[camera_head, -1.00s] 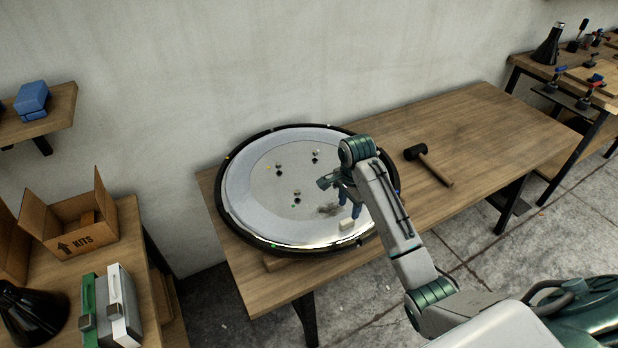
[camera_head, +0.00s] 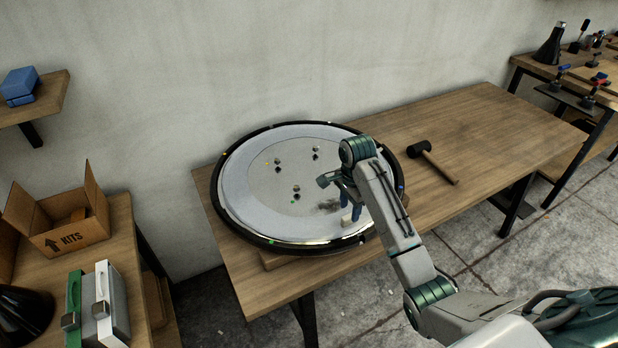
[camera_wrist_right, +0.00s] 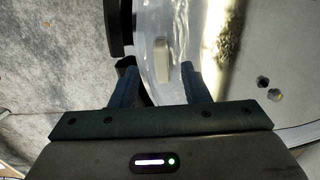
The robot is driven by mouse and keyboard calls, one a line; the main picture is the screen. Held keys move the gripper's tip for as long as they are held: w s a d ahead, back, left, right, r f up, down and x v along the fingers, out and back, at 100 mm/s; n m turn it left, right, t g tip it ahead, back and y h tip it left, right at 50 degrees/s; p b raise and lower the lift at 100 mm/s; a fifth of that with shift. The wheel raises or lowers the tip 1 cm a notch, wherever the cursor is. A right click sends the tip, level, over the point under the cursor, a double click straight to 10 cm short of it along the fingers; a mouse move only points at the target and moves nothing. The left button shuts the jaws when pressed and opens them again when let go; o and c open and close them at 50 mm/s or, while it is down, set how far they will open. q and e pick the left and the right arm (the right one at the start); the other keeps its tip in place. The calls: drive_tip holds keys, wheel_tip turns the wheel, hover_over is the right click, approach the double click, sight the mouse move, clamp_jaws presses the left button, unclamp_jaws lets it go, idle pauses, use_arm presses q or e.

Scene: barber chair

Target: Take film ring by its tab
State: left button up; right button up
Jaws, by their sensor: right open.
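The film ring (camera_head: 236,190) is a pale, see-through band lying around the edge of a round, shiny disc with a dark rim. Its tab (camera_head: 347,221) is a small off-white piece at the near right of the ring. The tab also shows in the right wrist view (camera_wrist_right: 162,40). My right gripper (camera_head: 351,214) is open over the near right part of the disc, its blue fingers close by the tab. In the right wrist view the tab is just ahead of the gap between the fingertips (camera_wrist_right: 157,70), with nothing between them. My left gripper is out of view.
The disc rests on a wooden bench (camera_head: 480,130). A black mallet (camera_head: 433,161) lies right of it. Several small studs stand on the disc's middle. A KITS box (camera_head: 62,222) and green and white cases (camera_head: 100,305) are on a left table. The bench's right part is clear.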

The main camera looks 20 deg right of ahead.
sight(350, 215)
drive_tip(key=f+b, duration=0.2)
drive_tip(key=shift+w+d+f, duration=0.1)
drive_tip(key=shift+d+f, duration=0.15)
drive_tip(key=shift+f, duration=1)
drive_tip(key=shift+c, duration=0.2)
clamp_jaws()
drive_tip(key=shift+r, duration=0.15)
